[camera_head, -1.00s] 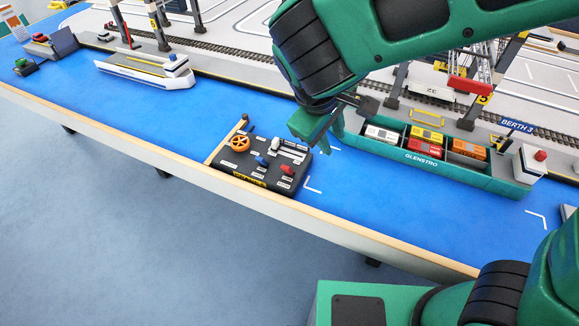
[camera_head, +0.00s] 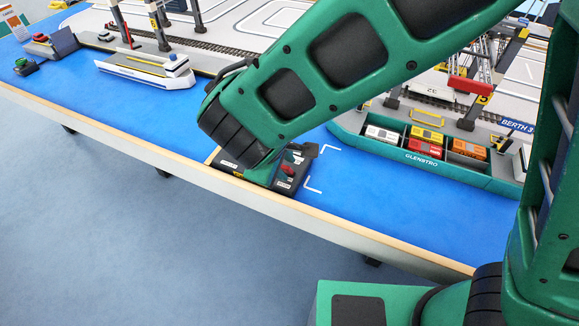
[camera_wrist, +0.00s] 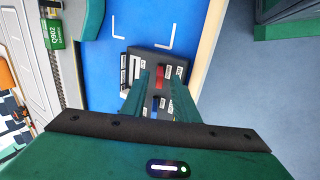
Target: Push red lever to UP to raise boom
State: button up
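The dark control box (camera_head: 291,181) sits on the blue table near its front edge, mostly hidden behind my arm in the head view. Its red lever (camera_head: 288,169) still shows there. In the wrist view the red lever (camera_wrist: 161,76) lies at the far ends of my fingers. My gripper (camera_wrist: 156,85) points down over the box with its two green fingers apart, and part of the box shows between them. I cannot tell whether a finger touches the lever. A bit of the blue lever (camera_wrist: 154,114) shows between the fingers. The lever labels are too small to read.
A green barge (camera_head: 430,158) with several containers stands to the right of the box. A white ship (camera_head: 147,70) lies at the left. White corner marks (camera_head: 314,185) and bare blue surface (camera_head: 375,195) lie right of the box. The table's wooden front edge is close.

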aim_at(286, 167)
jog(key=shift+x, duration=1.65)
